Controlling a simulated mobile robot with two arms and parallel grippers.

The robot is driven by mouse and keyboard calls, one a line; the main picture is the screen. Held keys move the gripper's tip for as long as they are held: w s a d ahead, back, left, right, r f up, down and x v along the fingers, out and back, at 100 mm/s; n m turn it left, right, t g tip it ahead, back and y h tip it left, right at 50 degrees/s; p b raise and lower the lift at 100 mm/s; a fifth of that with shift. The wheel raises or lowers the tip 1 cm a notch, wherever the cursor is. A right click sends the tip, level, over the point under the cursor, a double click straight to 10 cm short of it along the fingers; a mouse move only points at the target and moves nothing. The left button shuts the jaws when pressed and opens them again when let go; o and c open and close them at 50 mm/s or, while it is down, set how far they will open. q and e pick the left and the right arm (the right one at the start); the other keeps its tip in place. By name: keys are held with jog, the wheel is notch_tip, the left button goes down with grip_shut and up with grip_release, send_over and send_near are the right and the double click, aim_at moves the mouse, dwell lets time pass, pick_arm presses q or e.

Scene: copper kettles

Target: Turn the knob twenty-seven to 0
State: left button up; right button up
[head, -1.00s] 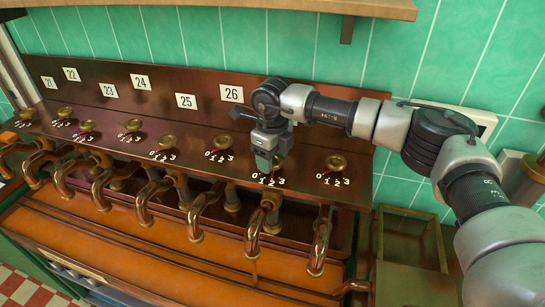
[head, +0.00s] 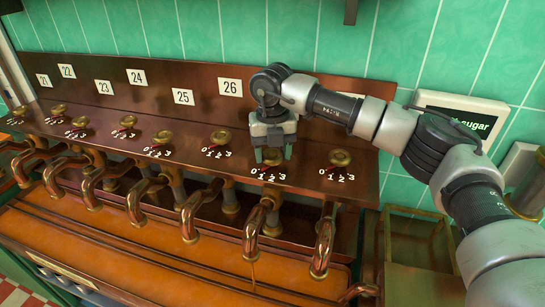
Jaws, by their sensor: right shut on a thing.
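My right gripper (head: 270,155) points down at the copper panel and is shut on a round brass knob (head: 272,162), the second from the right in the row. By its place after the plate marked 26 (head: 230,87), this is knob twenty-seven; its own number plate is hidden behind my arm. White marks 0, 1, 2, 3 curve around the front of the knob. The fingers cover much of the knob, so I cannot read its setting. A copper spout (head: 252,238) below has a thin brown streak under its mouth. My left gripper is not in view.
Knob (head: 340,157) stands to the right, and knob (head: 223,136) close on the left. More knobs and curved copper pipes run leftward. A sign reading "sugar" (head: 476,125) hangs on the green tiles. An open wooden box (head: 420,240) stands at the right.

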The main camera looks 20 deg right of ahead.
aim_at(273, 153)
jog(key=shift+m+b, duration=0.55)
jog(key=shift+m, duration=0.75)
jog(key=shift+w+r, duration=0.1)
jog(key=shift+r, duration=0.05)
jog(key=o, duration=0.9)
notch_tip(273, 153, up, 11)
jog(key=shift+f+b, duration=0.15)
jog(key=shift+b, duration=0.95)
jog(key=shift+f, duration=0.1)
